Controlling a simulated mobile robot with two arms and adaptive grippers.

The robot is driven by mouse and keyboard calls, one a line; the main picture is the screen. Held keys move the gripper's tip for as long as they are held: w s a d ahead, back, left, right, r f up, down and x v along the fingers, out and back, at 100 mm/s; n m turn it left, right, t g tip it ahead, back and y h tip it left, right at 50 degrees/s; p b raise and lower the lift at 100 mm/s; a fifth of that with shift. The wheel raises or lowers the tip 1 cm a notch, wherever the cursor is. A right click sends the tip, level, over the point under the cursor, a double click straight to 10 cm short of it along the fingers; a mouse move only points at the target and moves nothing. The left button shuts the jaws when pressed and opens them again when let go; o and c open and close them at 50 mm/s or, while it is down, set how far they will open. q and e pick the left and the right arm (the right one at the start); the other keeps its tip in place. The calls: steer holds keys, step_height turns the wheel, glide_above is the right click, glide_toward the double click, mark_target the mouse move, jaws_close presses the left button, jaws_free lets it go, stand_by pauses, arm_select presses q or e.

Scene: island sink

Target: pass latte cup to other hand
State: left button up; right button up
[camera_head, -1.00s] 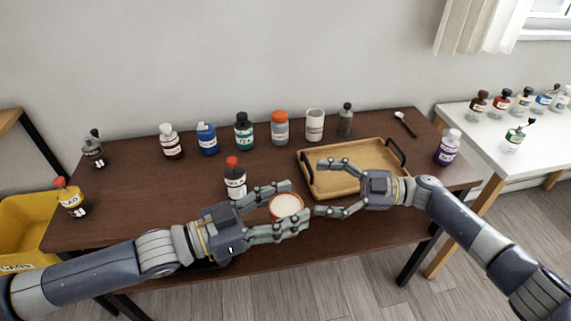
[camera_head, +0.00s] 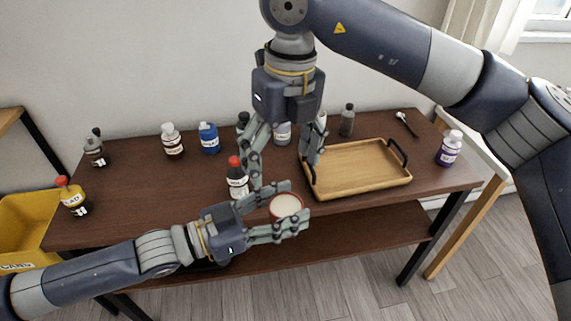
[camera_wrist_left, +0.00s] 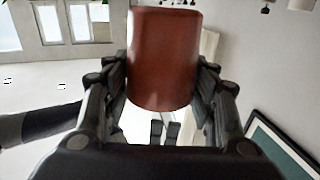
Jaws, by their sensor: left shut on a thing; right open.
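The latte cup (camera_head: 286,206) is reddish-brown outside with a pale round top, and shows upright near the table's front edge. My left gripper (camera_head: 284,208) is shut on it, one finger on each side. In the left wrist view the cup (camera_wrist_left: 163,60) stands between the fingers of my left gripper (camera_wrist_left: 163,85). My right gripper (camera_head: 285,172) is open and empty, pointing down from above. Its fingers are just above and behind the cup in the head view, apart from it as far as I can tell.
A wooden tray (camera_head: 365,184) with dark handles lies right of the cup. A red-capped bottle (camera_head: 237,182) stands close behind my left gripper. Several bottles line the back of the table (camera_head: 130,205); some are partly hidden by my right gripper. A purple bottle (camera_head: 449,148) stands at the right end.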

mark_target(287, 204)
arm_select(q)
steer(key=shift+w+d, duration=0.1)
steer(key=shift+d, duration=0.05)
arm_select(e)
steer(key=shift+s+d+f+h, duration=0.2)
steer(key=shift+d+f+h, duration=0.25)
steer(key=shift+f, duration=0.35)
step_height(287, 204, down, 12)
steer(key=shift+s+r, duration=0.1)
steer(key=shift+c, duration=0.6)
steer(key=c, duration=1.3)
arm_select(q)
steer(key=o, duration=1.3)
